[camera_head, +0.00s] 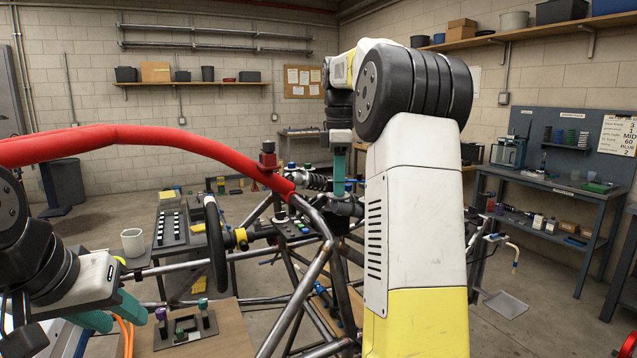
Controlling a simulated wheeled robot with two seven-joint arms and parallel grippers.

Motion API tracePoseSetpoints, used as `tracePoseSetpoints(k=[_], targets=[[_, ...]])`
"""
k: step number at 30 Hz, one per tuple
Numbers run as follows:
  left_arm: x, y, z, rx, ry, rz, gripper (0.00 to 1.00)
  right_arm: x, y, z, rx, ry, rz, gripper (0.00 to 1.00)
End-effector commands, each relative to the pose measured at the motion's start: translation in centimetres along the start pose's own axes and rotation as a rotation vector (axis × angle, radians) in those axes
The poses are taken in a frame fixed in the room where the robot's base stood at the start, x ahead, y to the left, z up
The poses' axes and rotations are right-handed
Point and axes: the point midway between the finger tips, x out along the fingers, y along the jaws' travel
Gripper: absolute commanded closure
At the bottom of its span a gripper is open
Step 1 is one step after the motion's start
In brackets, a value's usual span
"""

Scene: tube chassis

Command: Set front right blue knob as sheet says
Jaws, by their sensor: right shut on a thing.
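My right gripper (340,190) points down at the front right shock absorber (318,181), beyond the red padded bar. Its teal fingers are shut on a small knob there, taken as the blue knob (350,187); only a bit of blue shows beside the fingers, and its setting cannot be read. My right forearm hides much of this area.
A red padded bar (120,134) arches over the tube chassis (312,262). A steering wheel (215,245) stands left of centre. A grey workbench (560,187) stands at the right wall.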

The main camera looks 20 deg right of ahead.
Motion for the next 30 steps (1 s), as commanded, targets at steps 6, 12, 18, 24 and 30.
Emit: tracePoseSetpoints(k=[6, 12, 18, 24, 30], targets=[[0.0, 0.0, 0.0, 0.0, 0.0, 0.0, 0.64, -0.1, 0.0, 0.0, -0.01, 0.001, 0.003, 1.0], [0.0, 0.0, 0.0, 0.0, 0.0, 0.0, 0.64, -0.1, 0.0, 0.0, -0.009, 0.001, 0.003, 1.0], [0.0, 0.0, 0.0, 0.0, 0.0, 0.0, 0.64, -0.1, 0.0, 0.0, -0.009, 0.001, 0.002, 0.55], [0.0, 0.0, 0.0, 0.0, 0.0, 0.0, 0.64, 0.0, 0.0, 0.0, -0.009, 0.0, 0.001, 0.55], [0.0, 0.0, 0.0, 0.0, 0.0, 0.0, 0.64, -1.3, 0.1, 0.0, -0.008, 0.001, 0.004, 0.55]])
